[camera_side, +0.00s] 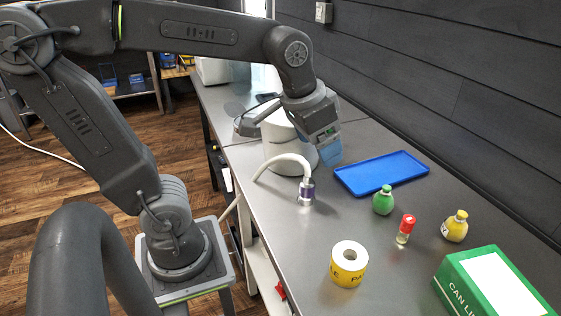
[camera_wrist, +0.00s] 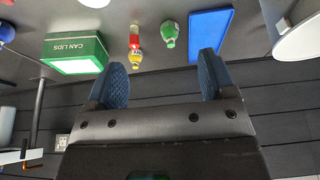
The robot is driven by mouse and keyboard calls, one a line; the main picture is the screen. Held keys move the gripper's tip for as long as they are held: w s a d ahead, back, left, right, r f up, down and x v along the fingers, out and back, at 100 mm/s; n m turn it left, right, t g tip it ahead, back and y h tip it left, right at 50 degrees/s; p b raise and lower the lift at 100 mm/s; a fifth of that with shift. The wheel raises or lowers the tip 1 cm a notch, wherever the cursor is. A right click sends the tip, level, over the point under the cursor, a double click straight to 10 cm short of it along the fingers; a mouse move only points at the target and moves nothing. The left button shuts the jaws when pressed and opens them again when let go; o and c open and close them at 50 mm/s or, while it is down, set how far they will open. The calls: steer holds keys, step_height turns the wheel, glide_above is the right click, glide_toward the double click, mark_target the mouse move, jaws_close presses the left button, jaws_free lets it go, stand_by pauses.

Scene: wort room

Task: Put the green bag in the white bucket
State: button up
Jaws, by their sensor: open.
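The green bag (camera_side: 383,202) stands on the grey table, in front of the blue tray in the side view. It also shows at the top of the wrist view (camera_wrist: 169,33), ahead of the space between my fingers. The white bucket (camera_side: 279,154) stands on the table to the left of the tray, partly hidden behind my gripper. Part of it shows at the right edge of the wrist view (camera_wrist: 303,38). My gripper (camera_side: 331,153) is open and empty beside the bucket, apart from the bag. Its two blue fingers (camera_wrist: 163,68) are spread in the wrist view.
Near the bag are the blue tray (camera_side: 381,173), a red-capped bottle (camera_side: 404,230) and a yellow bag (camera_side: 455,227). A yellow tape roll (camera_side: 349,265) and a green box (camera_side: 492,284) lie nearer. A hose with a purple fitting (camera_side: 306,191) is by the bucket. A dark wall runs behind.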

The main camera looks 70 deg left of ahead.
steer(key=s+f+t, duration=0.1)
steer(key=s+f, duration=0.1)
steer(key=s, duration=0.4)
steer(key=shift+s, duration=0.2)
steer(key=shift+o, duration=0.3)
steer(key=shift+s+d+f+t, duration=0.1)
steer(key=shift+s+f+t, duration=0.2)
steer(key=shift+s, duration=0.15)
